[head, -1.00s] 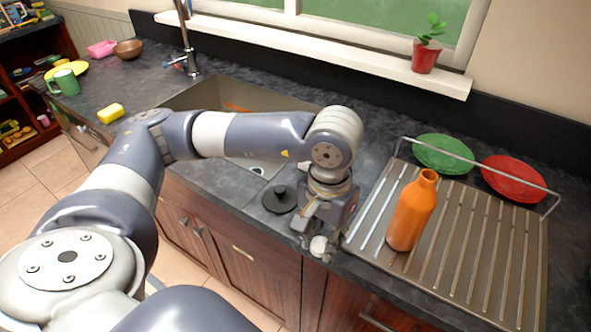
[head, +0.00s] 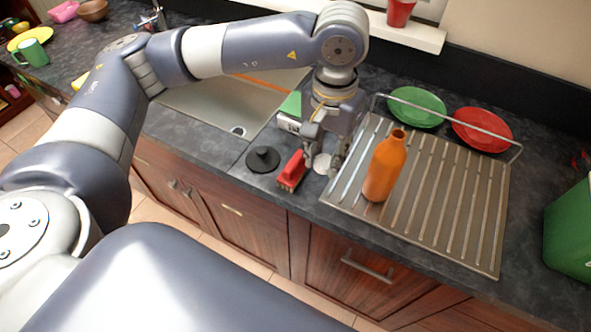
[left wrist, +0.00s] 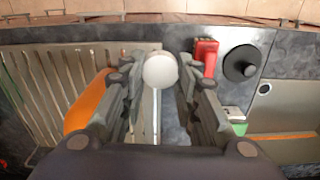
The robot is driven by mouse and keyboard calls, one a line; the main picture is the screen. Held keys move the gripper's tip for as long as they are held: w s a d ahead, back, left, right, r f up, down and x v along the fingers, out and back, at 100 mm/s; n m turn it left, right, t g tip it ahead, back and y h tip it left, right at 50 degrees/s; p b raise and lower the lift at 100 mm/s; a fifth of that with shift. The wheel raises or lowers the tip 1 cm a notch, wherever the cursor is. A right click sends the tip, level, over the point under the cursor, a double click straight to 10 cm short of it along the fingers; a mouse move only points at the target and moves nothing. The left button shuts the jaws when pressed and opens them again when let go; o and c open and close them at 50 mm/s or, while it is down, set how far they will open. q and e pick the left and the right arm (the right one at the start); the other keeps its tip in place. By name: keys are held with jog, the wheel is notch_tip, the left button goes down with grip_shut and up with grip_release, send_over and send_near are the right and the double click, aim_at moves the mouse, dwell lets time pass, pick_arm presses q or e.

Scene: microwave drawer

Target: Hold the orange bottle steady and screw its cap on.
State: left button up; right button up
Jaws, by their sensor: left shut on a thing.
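The orange bottle (head: 385,168) stands upright on the metal draining rack (head: 440,205), and its top opening shows with no cap on it. In the left wrist view the bottle (left wrist: 87,105) shows partly, beside the left finger. My left gripper (head: 326,158) is left of the bottle, near the rack's left edge, pointing down. It is shut on a white round cap (left wrist: 160,71), which sits between the fingertips. In the head view the cap (head: 322,164) shows just below the fingers, apart from the bottle. My right gripper is in neither view.
A red brush (head: 292,171), a black sink plug (head: 263,159) and a green and white sponge (head: 290,112) lie left of the gripper. Green (head: 417,107) and red (head: 482,129) plates stand behind the rack's wire rail. A green container (head: 570,232) is at the right.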

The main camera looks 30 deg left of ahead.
pick_arm(q)
jog(key=w+d+r, duration=0.6)
jog(key=d+r, duration=0.1)
jog(key=m, duration=0.1)
send_near(399, 133)
jog(key=shift+w+d+r, duration=0.1)
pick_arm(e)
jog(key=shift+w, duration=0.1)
pick_arm(q)
jog(key=shift+f, duration=2)
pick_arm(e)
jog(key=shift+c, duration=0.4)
